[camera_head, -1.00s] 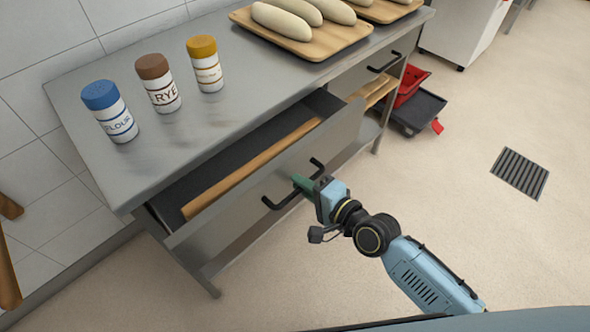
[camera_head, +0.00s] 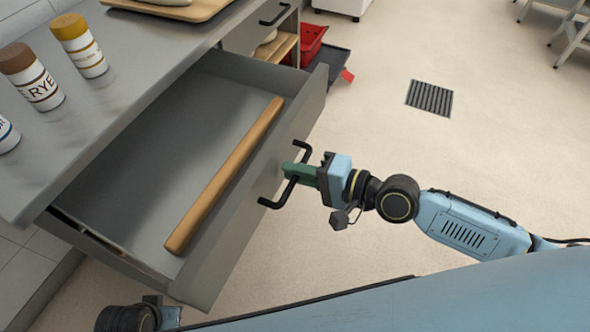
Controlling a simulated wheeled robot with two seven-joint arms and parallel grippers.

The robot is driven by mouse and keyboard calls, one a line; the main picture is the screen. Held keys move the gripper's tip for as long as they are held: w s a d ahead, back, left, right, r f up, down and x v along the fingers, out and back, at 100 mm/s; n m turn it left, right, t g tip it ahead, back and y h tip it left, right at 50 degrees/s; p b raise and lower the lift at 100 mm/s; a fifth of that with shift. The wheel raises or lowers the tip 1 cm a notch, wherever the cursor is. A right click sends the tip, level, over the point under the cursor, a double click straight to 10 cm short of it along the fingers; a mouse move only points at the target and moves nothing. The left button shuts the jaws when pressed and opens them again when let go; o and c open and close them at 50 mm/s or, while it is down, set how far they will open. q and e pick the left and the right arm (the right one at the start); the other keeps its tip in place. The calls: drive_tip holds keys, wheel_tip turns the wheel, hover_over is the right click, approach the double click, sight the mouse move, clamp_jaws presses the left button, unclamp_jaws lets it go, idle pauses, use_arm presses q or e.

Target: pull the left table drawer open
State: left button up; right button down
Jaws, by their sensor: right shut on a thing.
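The left table drawer (camera_head: 160,150) stands well out from under the steel table top, so its grey inside shows. A wooden rolling pin (camera_head: 224,176) lies in it along the front panel. My right gripper (camera_head: 296,170) is shut on the black drawer handle (camera_head: 276,203) at the middle of the drawer front. A dark piece of my left arm shows at the bottom left; its gripper cannot be made out.
Rye (camera_head: 33,77) and yellow-lidded (camera_head: 79,45) shakers stand on the table top (camera_head: 135,50), with part of another at the left edge. A closed right drawer (camera_head: 255,32) has its own handle. A red crate (camera_head: 306,44) sits beyond. Open floor with a drain grate (camera_head: 429,97) lies to the right.

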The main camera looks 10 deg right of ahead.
use_arm(q)
drive_tip(key=shift+w+d+r, duration=0.1)
drive_tip(key=shift+d+r, duration=0.05)
drive_tip(key=shift+r, duration=0.1)
use_arm(e)
drive_tip(key=shift+s+d, duration=0.15)
drive_tip(key=c, duration=1.5)
unclamp_jaws()
drive_tip(key=shift+c, duration=0.2)
